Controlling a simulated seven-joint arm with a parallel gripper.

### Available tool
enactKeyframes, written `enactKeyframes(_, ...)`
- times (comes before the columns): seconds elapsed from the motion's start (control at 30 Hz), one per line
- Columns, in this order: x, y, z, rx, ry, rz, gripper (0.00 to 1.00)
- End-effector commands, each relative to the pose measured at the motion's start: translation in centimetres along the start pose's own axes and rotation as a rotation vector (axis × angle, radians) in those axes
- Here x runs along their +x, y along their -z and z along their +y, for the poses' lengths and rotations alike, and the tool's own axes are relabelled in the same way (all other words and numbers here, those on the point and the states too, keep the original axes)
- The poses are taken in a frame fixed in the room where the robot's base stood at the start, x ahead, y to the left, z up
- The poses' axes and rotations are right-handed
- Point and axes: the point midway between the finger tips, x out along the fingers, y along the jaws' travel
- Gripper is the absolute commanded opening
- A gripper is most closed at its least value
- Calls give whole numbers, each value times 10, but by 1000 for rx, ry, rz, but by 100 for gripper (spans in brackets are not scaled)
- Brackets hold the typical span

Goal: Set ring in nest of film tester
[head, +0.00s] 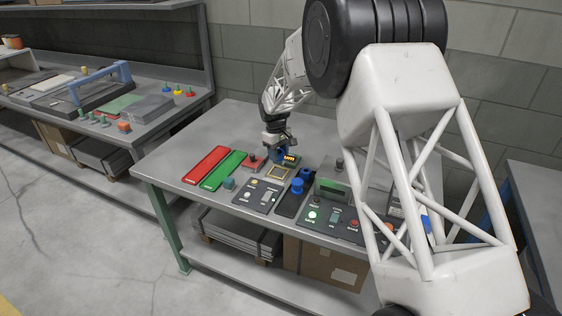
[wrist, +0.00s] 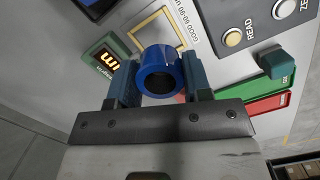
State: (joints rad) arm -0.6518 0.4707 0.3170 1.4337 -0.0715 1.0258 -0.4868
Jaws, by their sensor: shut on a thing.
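A blue ring (wrist: 157,56) is held between the two fingers of my gripper (wrist: 159,78) in the wrist view, its dark bore facing the camera. The ring covers part of this frame. The ring cannot be made out clearly there.
A red tray (head: 206,164) and a green tray (head: 223,170) lie left of the tester. Blue cylindrical parts (head: 297,187) stand on a dark strip to its right. A panel with READ and ZERO buttons (head: 259,194) is in front. My arm hides the table's right side.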

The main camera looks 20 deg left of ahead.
Motion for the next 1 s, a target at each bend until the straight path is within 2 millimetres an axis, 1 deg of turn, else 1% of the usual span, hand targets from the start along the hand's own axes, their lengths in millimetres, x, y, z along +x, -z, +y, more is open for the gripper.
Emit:
enactKeyframes(0.1, -1, 7, 5, 0, 0, 1, 21)
enactKeyframes(0.2, -1, 10, 6, 0, 0, 0, 21)
enactKeyframes(0.67, -1, 10, 7, 0, 0, 0, 21)
enactKeyframes(0.87, 4, 11, 7, 0, 1, 0, 21)
enactKeyframes(1.0, 11, 11, 7, 0, 1, -1, 21)
